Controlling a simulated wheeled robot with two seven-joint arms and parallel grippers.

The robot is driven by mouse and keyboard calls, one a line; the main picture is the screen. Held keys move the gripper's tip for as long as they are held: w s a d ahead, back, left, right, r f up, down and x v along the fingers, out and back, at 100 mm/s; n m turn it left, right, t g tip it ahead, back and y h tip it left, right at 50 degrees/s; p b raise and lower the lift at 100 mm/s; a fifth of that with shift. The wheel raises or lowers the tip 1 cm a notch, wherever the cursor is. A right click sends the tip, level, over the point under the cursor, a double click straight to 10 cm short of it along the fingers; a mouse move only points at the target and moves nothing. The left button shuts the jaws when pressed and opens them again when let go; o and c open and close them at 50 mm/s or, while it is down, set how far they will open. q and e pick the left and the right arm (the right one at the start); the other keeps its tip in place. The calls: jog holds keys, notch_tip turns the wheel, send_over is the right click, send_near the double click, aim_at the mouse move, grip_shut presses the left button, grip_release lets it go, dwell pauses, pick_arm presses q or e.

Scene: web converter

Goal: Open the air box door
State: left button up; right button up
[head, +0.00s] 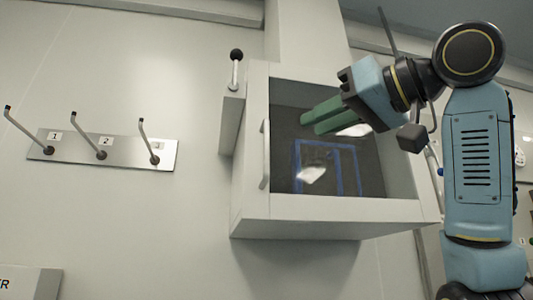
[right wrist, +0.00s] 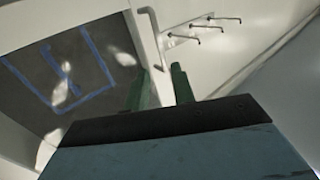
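The air box (head: 325,208) is a pale box on the wall with a dark window (head: 355,175) marked by blue lines. Its door looks closed, flush with the box. A pale vertical bar handle (head: 265,155) is on the door's left edge; it also shows in the right wrist view (right wrist: 152,32), just beyond the fingertips. My right gripper (head: 308,124) has green fingers and is in front of the window, right of the handle and apart from it. In the right wrist view its fingers (right wrist: 160,75) are apart with nothing between them. My left gripper is not in view.
A lever with a black ball knob (head: 236,56) stands at the box's upper left. A metal plate (head: 125,152) with three numbered levers is on the wall at left. The wall between plate and box is clear.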

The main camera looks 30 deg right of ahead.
aim_at(267, 170)
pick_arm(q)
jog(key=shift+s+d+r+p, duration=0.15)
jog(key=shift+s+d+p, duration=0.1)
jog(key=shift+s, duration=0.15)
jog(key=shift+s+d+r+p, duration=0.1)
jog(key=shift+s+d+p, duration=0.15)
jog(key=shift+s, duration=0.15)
pick_arm(e)
jog(key=shift+x, duration=6.25)
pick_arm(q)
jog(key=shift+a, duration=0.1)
pick_arm(e)
grip_shut()
